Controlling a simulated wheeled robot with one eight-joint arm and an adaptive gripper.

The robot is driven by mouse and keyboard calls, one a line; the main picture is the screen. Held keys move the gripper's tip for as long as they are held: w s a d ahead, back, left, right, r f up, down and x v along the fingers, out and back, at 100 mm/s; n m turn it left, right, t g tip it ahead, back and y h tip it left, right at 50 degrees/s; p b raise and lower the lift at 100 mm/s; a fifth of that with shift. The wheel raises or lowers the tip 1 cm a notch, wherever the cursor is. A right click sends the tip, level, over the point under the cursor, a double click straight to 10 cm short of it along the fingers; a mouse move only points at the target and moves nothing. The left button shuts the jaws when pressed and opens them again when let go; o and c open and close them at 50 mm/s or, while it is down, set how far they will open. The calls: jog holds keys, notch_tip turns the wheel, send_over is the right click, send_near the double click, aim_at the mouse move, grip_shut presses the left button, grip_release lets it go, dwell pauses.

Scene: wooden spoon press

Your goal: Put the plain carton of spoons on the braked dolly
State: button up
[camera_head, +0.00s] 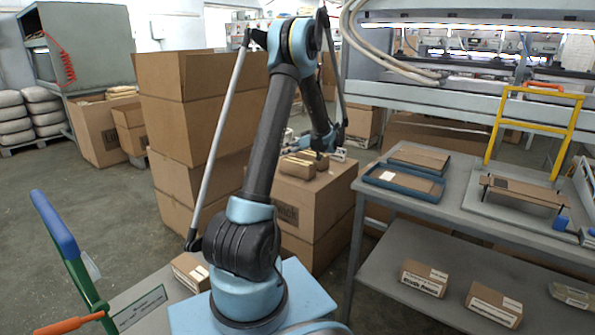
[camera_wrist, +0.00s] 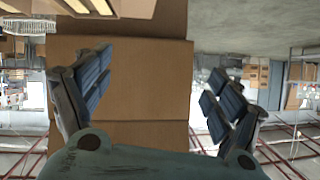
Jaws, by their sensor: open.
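My gripper (camera_head: 333,150) is at the end of the arm, just above the top of a cardboard carton stack in the middle. In the wrist view my gripper (camera_wrist: 158,72) is open, with a brown cardboard surface (camera_wrist: 120,80) behind the gap and nothing held. Small brown packs (camera_head: 305,163) lie on the stack's top carton (camera_head: 300,208), partly behind my arm. A green post with a blue grip (camera_head: 55,225) rises at the left by a grey platform (camera_head: 125,298), seemingly the dolly; its brake cannot be made out. I cannot tell which carton is the plain one.
A small carton (camera_head: 188,270) sits beside my base. Blue trays (camera_head: 402,182) and a yellow frame (camera_head: 540,125) are above. Tall cartons (camera_head: 180,115) stand left; floor at left is open.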

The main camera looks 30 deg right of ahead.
aim_at(300, 161)
jog(key=s+d+f+t, duration=0.1)
jog(key=s+d+f, duration=0.15)
jog(key=d, duration=0.35)
jog(key=s+d+f+t, duration=0.1)
jog(key=d+f, duration=0.3)
jog(key=d, duration=0.2)
jog(key=shift+n, duration=0.3)
jog(key=shift+x, duration=3.7)
jog(key=shift+s, duration=0.1)
jog(key=c, duration=1.5)
